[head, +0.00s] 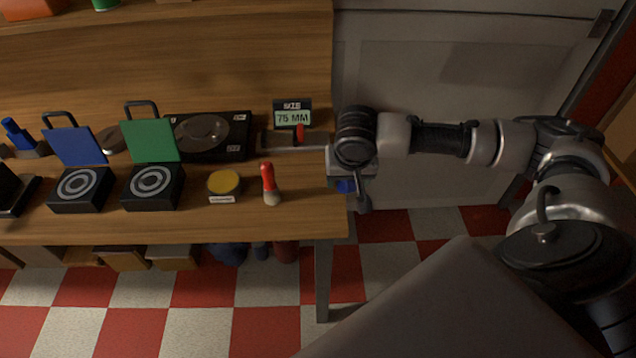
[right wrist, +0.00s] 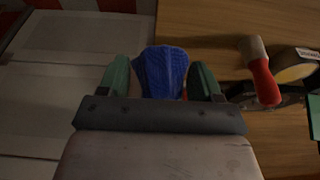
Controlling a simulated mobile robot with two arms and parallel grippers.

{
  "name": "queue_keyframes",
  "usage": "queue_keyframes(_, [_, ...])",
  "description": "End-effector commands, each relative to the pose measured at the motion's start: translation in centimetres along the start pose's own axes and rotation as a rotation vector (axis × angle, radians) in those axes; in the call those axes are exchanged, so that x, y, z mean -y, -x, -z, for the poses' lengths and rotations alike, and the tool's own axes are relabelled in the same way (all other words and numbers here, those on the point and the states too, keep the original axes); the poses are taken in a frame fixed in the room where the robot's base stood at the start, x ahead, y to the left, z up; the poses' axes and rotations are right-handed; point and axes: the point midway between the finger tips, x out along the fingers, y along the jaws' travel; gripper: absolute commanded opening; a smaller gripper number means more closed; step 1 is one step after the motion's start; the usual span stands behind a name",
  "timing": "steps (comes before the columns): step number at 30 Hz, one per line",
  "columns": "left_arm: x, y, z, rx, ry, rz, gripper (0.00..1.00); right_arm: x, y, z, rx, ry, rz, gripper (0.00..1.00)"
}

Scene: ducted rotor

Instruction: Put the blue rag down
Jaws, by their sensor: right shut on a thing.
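The blue rag (right wrist: 162,72) is between the two green fingers of my right gripper (right wrist: 163,78) in the right wrist view. The fingers are shut on it. In the head view the right gripper (head: 357,183) is at the right end of the wooden workbench (head: 300,226), and only a small bit of the blue rag (head: 346,186) shows under it. The rest is hidden by the wrist. I cannot tell whether the rag touches the bench. My left gripper is not in view.
Further left are boxes with green (head: 150,141) and blue (head: 76,146) lids. A light cabinet door (head: 440,80) is behind my arm.

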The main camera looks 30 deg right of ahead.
Motion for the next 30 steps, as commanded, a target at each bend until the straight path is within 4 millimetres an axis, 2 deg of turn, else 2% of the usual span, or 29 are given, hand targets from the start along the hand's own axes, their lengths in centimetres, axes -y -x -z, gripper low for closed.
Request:
queue_keyframes(6, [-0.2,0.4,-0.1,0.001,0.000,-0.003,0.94,3.5,-3.9,3.0,0.000,-0.001,0.002,0.42])
queue_keyframes(13, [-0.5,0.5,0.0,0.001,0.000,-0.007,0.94,5.7,-6.9,5.2,0.000,-0.001,0.001,0.42])
queue_keyframes(17, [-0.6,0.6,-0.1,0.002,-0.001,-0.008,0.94,6.1,-7.5,5.5,-0.001,0.001,0.000,0.42])
queue_keyframes(21, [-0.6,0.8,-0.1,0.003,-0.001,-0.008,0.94,6.1,-9.3,5.0,0.001,0.002,-0.002,0.42])
queue_keyframes(25, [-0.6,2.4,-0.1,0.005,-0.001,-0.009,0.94,6.1,-10.2,4.7,0.002,0.001,-0.001,0.42])
queue_keyframes(30, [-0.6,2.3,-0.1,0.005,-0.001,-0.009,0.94,6.1,-10.9,4.5,-0.002,0.001,0.001,0.42])
